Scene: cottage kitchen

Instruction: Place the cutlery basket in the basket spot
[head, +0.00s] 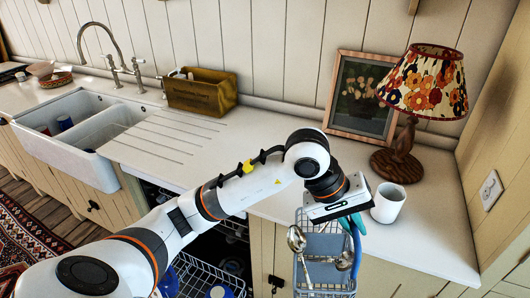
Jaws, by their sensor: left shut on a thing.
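My left gripper (338,212) is shut on the cutlery basket (326,246), at the top of it. The basket is a grey wire-mesh basket with metal spoons and a blue-handled piece in it. It hangs upright in front of the counter's front edge, at the lower middle right of the head view. The gripper hides part of its rim, and its lower end is close to the bottom of the picture. No marked basket spot can be made out. My right gripper is out of view.
An open dishwasher with a wire rack (212,272) holding blue items is below the counter, partly behind my left arm. On the counter (262,135) stand a white mug (388,203), a lamp (400,160), a picture frame (333,105) and a wooden box (205,96). A double sink (110,125) is left.

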